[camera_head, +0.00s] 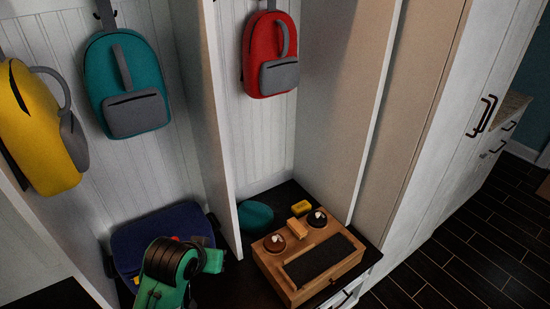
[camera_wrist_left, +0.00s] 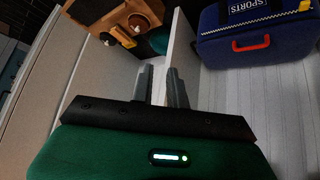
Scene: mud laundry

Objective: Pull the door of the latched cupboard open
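A tall white cupboard (camera_head: 433,135) stands at the right in the head view. Its front carries two dark upright bar handles (camera_head: 482,116) side by side. I cannot make out a latch, and no gap at the door shows. In the left wrist view my left gripper (camera_wrist_left: 161,86) has its two grey fingers apart with nothing between them. It is over the bench cubbies, near a divider panel, well away from the cupboard handles. In the head view a green and black part of my arm shows at the bottom left; its fingertips are hidden there. My right gripper is not in view.
A blue sports bag (camera_head: 135,240) lies in the left cubby. Yellow, teal (camera_head: 127,85) and red (camera_head: 270,55) backpacks hang above. The dark floor (camera_head: 480,245) before the cupboard is clear.

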